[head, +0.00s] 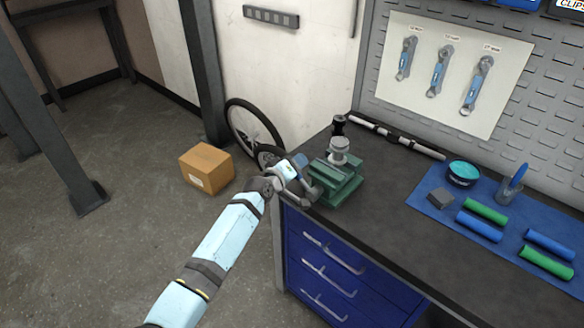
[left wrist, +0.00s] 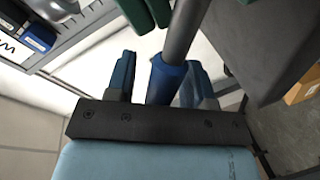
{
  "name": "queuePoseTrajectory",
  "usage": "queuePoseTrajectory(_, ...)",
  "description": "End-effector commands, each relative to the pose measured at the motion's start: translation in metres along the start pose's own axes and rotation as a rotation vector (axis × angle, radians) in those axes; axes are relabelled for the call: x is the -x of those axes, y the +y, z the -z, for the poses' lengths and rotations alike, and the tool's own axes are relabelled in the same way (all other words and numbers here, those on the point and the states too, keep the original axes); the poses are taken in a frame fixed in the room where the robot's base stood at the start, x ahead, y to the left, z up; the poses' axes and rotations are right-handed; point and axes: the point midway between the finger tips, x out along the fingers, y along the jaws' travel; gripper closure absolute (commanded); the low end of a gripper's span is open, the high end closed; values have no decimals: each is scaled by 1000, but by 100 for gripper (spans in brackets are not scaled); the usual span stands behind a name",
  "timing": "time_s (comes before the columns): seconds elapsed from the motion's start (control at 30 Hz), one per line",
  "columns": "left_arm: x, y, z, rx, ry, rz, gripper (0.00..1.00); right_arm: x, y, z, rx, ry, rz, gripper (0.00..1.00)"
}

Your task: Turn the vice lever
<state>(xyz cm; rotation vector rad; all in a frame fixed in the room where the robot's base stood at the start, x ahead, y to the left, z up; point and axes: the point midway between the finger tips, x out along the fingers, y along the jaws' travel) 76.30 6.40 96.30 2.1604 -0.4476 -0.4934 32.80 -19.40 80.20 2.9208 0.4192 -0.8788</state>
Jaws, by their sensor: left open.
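The green vice (head: 335,184) stands at the near left corner of the workbench, with a round grey part (head: 339,150) on top. My left gripper (head: 306,186) is at the vice's left side, at the bench edge. In the left wrist view, a grey rod with a blue sleeve (left wrist: 167,78), which looks like the vice lever, runs between the two fingers of my left gripper (left wrist: 158,82). The fingers are open, one on each side of the sleeve. I cannot tell whether either touches it. In the head view, the gripper largely hides the lever. My right gripper is out of view.
The dark benchtop (head: 400,214) has blue drawers (head: 325,265) below. A blue mat (head: 480,215) with rolls, a tin and a cup lies to the right. A metal bar (head: 397,136) lies behind the vice. A cardboard box (head: 207,168) and a wheel (head: 252,130) are on the floor to the left.

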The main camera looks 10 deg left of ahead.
Motion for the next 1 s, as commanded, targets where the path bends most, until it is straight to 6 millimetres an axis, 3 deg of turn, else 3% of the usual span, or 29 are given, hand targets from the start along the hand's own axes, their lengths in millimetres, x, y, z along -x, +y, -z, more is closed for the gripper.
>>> queuePoseTrajectory(0.17, 17, -1, 0, 1, 1, 0, 52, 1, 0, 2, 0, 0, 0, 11)
queuePoseTrajectory(0.63, 116, -1, -1, 0, -1, 1, 52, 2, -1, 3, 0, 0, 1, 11)
queuePoseTrajectory(0.8, 133, -1, -1, 1, -2, 1, 52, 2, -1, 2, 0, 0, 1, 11)
queuePoseTrajectory(1.0, 137, 0, 0, 1, -1, 1, 52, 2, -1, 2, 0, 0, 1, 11)
